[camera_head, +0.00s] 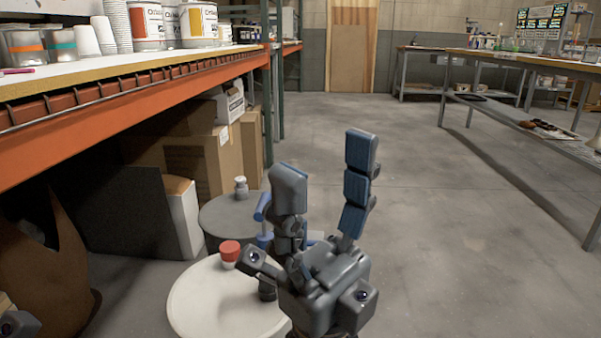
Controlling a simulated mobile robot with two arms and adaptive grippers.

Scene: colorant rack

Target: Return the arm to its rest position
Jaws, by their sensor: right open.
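My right gripper (325,158) stands at the lower middle of the head view, with its fingers pointing up and spread wide apart. It is open, and nothing shows between the fingers. It appears in front of the floor and partly covers the drums beyond it. Only a small dark grey piece, which looks like part of my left gripper (18,325), shows at the bottom left corner. Its fingers are out of sight.
A shelf with an orange beam (130,92) runs along the left, bearing cans and cups. Below it are cardboard boxes (205,160), a white-topped drum (205,303) with a red cap (230,252), and a grey drum (222,215). Open floor (455,240) lies right, before a metal bench (520,62).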

